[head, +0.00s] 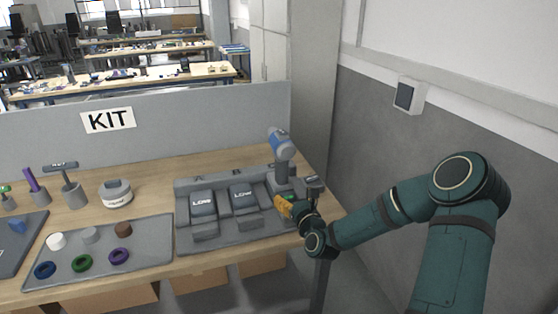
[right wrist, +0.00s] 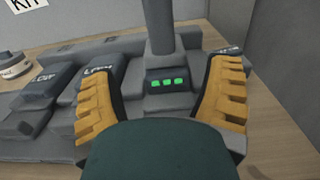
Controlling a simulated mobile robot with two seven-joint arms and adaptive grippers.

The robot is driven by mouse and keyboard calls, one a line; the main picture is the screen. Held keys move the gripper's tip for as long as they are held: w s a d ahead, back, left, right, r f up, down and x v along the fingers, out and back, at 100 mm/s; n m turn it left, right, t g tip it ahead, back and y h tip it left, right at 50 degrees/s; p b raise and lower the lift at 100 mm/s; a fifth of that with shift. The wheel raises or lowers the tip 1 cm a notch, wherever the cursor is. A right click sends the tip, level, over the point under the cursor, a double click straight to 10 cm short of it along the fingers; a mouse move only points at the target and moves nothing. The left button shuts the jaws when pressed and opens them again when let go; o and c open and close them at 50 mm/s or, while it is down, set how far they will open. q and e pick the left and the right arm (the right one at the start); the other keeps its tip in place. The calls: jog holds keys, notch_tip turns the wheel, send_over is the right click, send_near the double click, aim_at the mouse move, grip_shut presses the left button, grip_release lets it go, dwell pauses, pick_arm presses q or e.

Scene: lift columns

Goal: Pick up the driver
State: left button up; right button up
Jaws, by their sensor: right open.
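The driver (head: 281,155) is blue and grey and stands upright in the right end of a grey tray on the table. In the right wrist view its grey handle (right wrist: 158,28) rises from a battery base (right wrist: 167,82) with green lights. My right gripper (head: 285,207) is open, in front of the driver and low near its base. In the right wrist view its yellow fingers (right wrist: 163,92) are spread to either side of the base, with no clear contact visible. The driver's top is out of the right wrist view. My left gripper is not in view.
Two batteries marked LOW (head: 203,204) sit in the grey tray (head: 185,238) left of the driver. A flat mat (head: 100,268) with rings and small pegs lies further left. A grey partition with a KIT sign (head: 108,119) stands behind. A wall is close on the right.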

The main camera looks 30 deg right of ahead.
aim_at(280, 170)
jog(key=b+x, duration=0.1)
jog(key=x, duration=1.2)
jog(key=shift+w+d, duration=0.2)
jog(key=shift+w, duration=0.05)
jog(key=shift+c, duration=0.3)
jog(key=shift+r, duration=0.1)
grip_shut()
jog(key=shift+r, duration=0.15)
